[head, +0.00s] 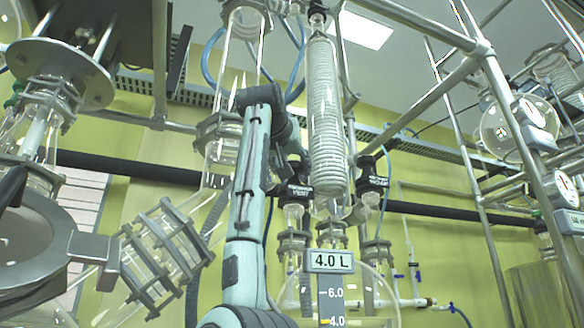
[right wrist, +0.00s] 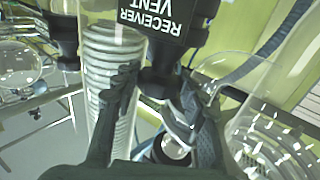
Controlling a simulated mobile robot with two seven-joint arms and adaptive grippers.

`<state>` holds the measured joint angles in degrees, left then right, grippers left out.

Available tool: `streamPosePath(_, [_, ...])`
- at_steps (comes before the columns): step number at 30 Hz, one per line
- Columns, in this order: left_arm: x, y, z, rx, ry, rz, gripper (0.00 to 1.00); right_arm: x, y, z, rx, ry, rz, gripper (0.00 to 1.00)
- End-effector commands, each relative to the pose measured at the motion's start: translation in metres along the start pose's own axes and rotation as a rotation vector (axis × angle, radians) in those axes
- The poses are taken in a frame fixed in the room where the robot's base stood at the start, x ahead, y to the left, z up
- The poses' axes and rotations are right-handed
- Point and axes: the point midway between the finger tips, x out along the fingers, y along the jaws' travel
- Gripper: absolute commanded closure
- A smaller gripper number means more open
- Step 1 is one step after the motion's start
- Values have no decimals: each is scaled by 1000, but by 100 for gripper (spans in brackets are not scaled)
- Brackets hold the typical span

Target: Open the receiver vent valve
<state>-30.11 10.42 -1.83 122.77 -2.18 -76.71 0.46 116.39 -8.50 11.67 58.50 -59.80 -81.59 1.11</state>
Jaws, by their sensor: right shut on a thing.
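The receiver vent valve (head: 298,191) is a black piece with a white-lettered RECEIVER VENT label, on a glass neck left of the coiled condenser. In the right wrist view its label (right wrist: 150,18) is upside down at the top, with a black part (right wrist: 158,78) below it. My right gripper (head: 292,166) reaches the valve from above at the end of my pale teal arm. In the right wrist view its dark fingers (right wrist: 157,100) stand on either side of the black part and are shut on it. The exact contact is partly hidden. My left gripper is not in view.
The glass coil condenser (head: 328,120) stands close to the right of my gripper. A similar black labelled valve (head: 372,182) is beyond it. A 4.0 L display (head: 331,261) is below. Metal frame tubes (head: 420,95) cross at right, and a clamped glass section (head: 165,255) is at left.

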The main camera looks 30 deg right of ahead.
Motion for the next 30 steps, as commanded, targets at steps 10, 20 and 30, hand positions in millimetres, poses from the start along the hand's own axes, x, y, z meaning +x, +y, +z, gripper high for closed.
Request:
streamPosePath(10, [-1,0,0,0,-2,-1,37,0,1,0,3,1,-31,87])
streamPosePath(20, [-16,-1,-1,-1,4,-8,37,0,6,1,5,2,-227,87])
streamPosePath(30, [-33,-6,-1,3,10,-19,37,3,12,-1,4,2,-546,87])
